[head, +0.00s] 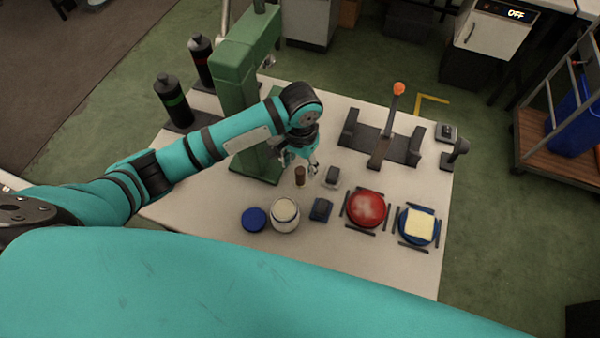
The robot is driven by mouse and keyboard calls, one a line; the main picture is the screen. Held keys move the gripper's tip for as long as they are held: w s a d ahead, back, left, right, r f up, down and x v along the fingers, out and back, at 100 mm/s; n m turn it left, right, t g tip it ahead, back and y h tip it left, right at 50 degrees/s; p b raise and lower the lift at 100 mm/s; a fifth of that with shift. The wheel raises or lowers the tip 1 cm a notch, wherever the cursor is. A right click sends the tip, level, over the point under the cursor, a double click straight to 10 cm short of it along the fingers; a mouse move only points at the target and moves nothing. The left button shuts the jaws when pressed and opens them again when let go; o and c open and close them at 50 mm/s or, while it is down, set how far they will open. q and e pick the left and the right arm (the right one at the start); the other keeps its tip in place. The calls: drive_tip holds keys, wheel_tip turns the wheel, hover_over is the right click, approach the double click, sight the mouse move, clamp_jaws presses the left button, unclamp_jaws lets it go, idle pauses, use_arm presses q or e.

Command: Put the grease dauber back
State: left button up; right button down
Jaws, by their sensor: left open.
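A small brown upright piece (300,175), which looks like the grease dauber's handle, stands on the white table. My left gripper (299,166) is open just above and behind it, with its fingers to either side in the picture; I cannot tell whether they touch it. An open cream-coloured jar (285,212) stands nearer, below the brown piece in the picture. A round blue lid (254,219) lies left of the jar. A small pale holder with a dark top (331,176) sits right of the brown piece. My right gripper is not in view.
A green press (238,75) stands behind my left arm, with dark bottles (173,101) at left. A dark block (320,209), red disc (367,208) and blue dish with a yellow pad (418,225) lie right of the jar. A dark fixture with an orange-knobbed lever (398,89) stands behind.

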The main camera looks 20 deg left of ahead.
sight(300, 171)
use_arm(q)
drive_tip(key=shift+r, duration=2.15)
drive_tip(key=shift+s, duration=0.1)
